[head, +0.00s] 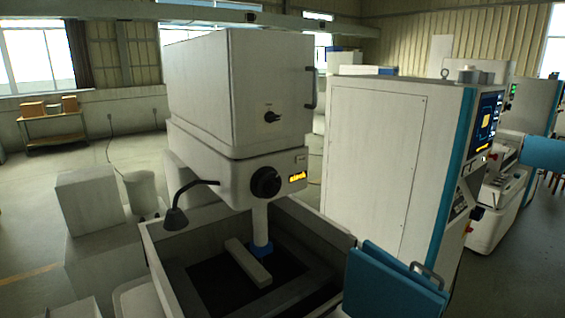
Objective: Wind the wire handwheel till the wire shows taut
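A white wire erosion machine head (225,160) stands in the middle of the head view. A round black handwheel (266,182) sits on the front of its lower housing. Right of the handwheel is a small display (297,177) with amber lettering, too small to read surely. A smaller black knob (272,116) is on the upper box. The wire itself cannot be made out. Neither of my grippers shows in this view.
Below the head is an open tank (165,268) with a pale bar (248,262) in it. A black gooseneck lamp (176,216) is at its left. Teal panels (395,283) with a handle stand front right. A tall white cabinet (385,160) is at the right.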

